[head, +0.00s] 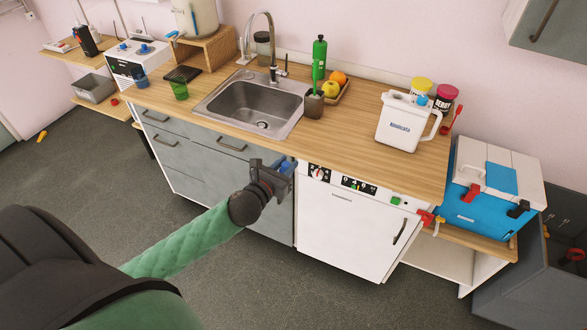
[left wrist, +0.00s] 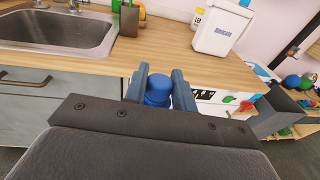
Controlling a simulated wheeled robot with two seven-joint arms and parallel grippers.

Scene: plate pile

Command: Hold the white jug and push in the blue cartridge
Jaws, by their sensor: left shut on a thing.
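The white jug (head: 399,125) stands upright on the wooden counter, right of the sink, with its handle to the right. It also shows in the left wrist view (left wrist: 221,30). My left gripper (head: 280,168) is in front of the counter's front edge, left of the control panel and well apart from the jug. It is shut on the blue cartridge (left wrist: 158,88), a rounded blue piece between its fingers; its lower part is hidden. My right gripper is not in view.
The sink (head: 250,107) with its tap is left of the jug. A brown cup with a green bottle (head: 319,60) and a fruit tray stand between them. Yellow-lidded and red-lidded jars (head: 445,97) are behind the jug. A blue-white cooler (head: 488,190) is at right. Counter before the jug is clear.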

